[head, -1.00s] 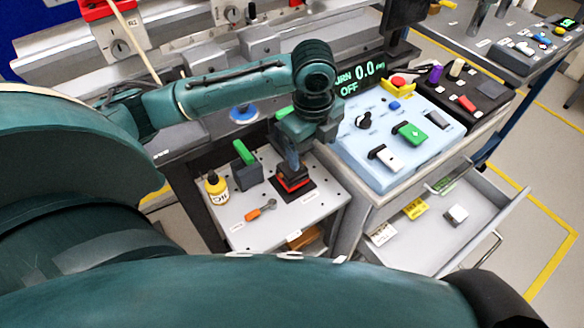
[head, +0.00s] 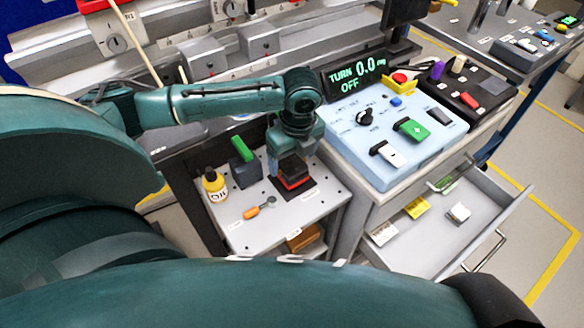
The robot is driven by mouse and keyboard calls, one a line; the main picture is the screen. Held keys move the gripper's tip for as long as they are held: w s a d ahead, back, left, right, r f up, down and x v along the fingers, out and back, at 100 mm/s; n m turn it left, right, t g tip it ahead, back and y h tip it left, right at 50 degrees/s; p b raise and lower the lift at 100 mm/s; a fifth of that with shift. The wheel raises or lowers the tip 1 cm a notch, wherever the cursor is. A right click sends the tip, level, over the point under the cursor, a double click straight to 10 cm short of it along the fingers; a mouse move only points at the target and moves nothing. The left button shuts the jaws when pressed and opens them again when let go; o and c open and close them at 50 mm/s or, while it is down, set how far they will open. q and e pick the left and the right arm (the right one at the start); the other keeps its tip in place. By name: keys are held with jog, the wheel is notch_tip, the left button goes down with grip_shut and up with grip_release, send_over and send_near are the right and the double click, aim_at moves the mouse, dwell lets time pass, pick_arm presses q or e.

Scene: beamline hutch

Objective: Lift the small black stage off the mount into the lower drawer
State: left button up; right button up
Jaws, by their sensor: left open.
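The small black stage (head: 293,167) sits on its red-edged mount (head: 298,184), on a dark pad on the grey perforated shelf. My left gripper (head: 283,162) is open and points down at the stage, with one finger showing at its left side. The other finger is hidden, and I cannot tell whether the fingers touch the stage. An open drawer (head: 420,248) at the right holds a yellow box, a white block and a green item. I cannot tell whether another drawer lies beneath it. My right gripper is not in view.
A yellow oil bottle (head: 214,186), a green-topped dark block (head: 244,170) and an orange-handled tool (head: 260,208) stand or lie left of the mount.

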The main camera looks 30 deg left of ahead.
pick_arm(q)
jog(key=shift+a+f, duration=0.2)
jog(key=shift+f, duration=1.25)
jog(key=shift+c, duration=0.3)
jog(key=shift+r, duration=0.1)
jog(key=c, duration=1.2)
